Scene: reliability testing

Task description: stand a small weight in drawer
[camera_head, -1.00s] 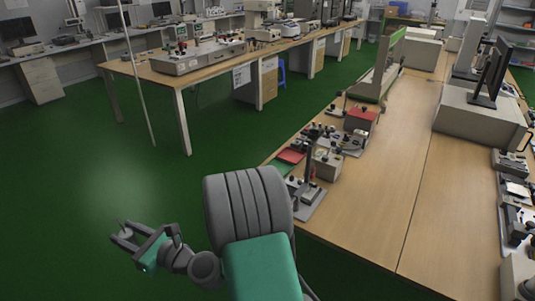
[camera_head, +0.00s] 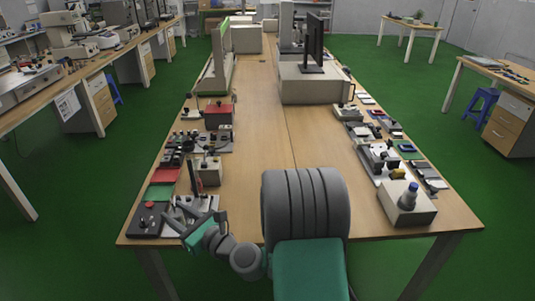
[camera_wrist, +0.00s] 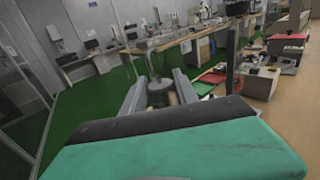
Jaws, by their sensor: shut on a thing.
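My gripper (camera_head: 183,216) is at the near left corner of the long wooden table, in front of the small devices there. In the wrist view my gripper (camera_wrist: 159,88) has its two grey fingers on either side of a small dark grey weight (camera_wrist: 158,94) and is shut on it. The weight looks like a short cylinder with a narrower top; I cannot pick it out clearly in the head view. Closed drawers (camera_head: 516,106) show in a wood-fronted cabinet under the right desk, and more drawers (camera_head: 102,97) under the left bench. No drawer in view stands open.
The long table (camera_head: 262,160) has a clear middle strip. Devices line both sides, with a red-topped box (camera_head: 219,114) at left and a bottle on a white box (camera_head: 405,213) at right. A monitor (camera_head: 314,42) stands farther back. Green floor (camera_head: 395,75) is open at right; blue stools (camera_head: 482,104) stand by desks.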

